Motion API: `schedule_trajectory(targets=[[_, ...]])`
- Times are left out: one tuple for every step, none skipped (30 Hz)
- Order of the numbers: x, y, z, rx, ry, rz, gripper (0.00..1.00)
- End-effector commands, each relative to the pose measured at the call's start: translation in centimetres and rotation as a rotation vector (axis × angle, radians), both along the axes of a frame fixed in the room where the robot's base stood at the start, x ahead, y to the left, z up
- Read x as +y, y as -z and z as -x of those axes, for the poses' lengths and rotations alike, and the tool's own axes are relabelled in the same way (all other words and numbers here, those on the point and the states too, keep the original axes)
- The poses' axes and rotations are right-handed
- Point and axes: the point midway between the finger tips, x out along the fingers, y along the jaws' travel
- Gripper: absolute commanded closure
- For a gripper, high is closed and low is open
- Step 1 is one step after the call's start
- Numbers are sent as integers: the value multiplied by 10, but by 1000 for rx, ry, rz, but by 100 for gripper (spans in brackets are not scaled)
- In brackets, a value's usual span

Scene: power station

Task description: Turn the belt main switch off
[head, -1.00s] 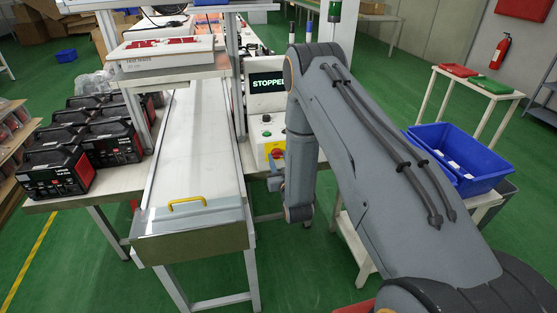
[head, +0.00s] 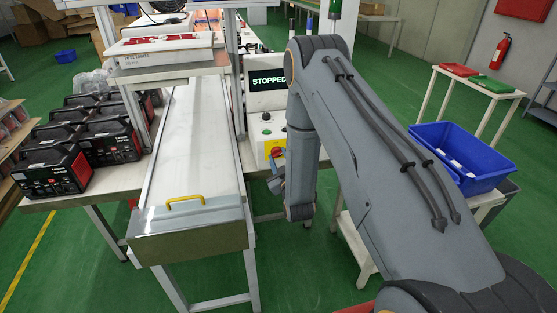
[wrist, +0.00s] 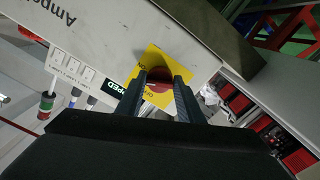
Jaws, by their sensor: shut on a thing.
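The main switch (head: 276,149) is a red rotary knob on a yellow plate, on the front of a light control box (head: 263,132). In the wrist view the red knob (wrist: 159,78) sits between the two fingers of my gripper (wrist: 161,82), which is shut on it. The yellow plate (wrist: 150,62) carries small lettering around the knob; the knob's exact angle is hard to read. In the head view my gripper (head: 277,168) is at the box front, partly hidden by my wrist. The box's screen (head: 268,82) reads STOPPED.
The belt conveyor (head: 190,140), with a yellow handle (head: 185,202) at its near end, runs left of the box. Black battery-like units (head: 60,170) stand further left. A blue bin (head: 460,158) is at right. Small buttons (head: 266,117) sit above the switch.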

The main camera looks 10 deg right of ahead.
Motion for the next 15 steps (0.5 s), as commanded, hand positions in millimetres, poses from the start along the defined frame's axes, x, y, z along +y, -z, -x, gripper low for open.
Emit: schedule_trajectory(targets=[[0,1,0,0,-1,44,89],[0,1,0,0,-1,72,89],[0,1,0,0,-1,111,89],[0,1,0,0,-1,139,89],[0,1,0,0,-1,167,89],[0,1,0,0,0,206,89],[0,1,0,0,0,234,89],[0,0,0,-1,0,262,89],[0,0,0,-1,0,301,89],[0,0,0,-1,0,329,89],[0,1,0,0,0,357,89],[0,1,0,1,-1,396,89],[0,1,0,1,-1,424,89],[0,1,0,1,-1,452,89],[0,0,0,1,-1,491,89]])
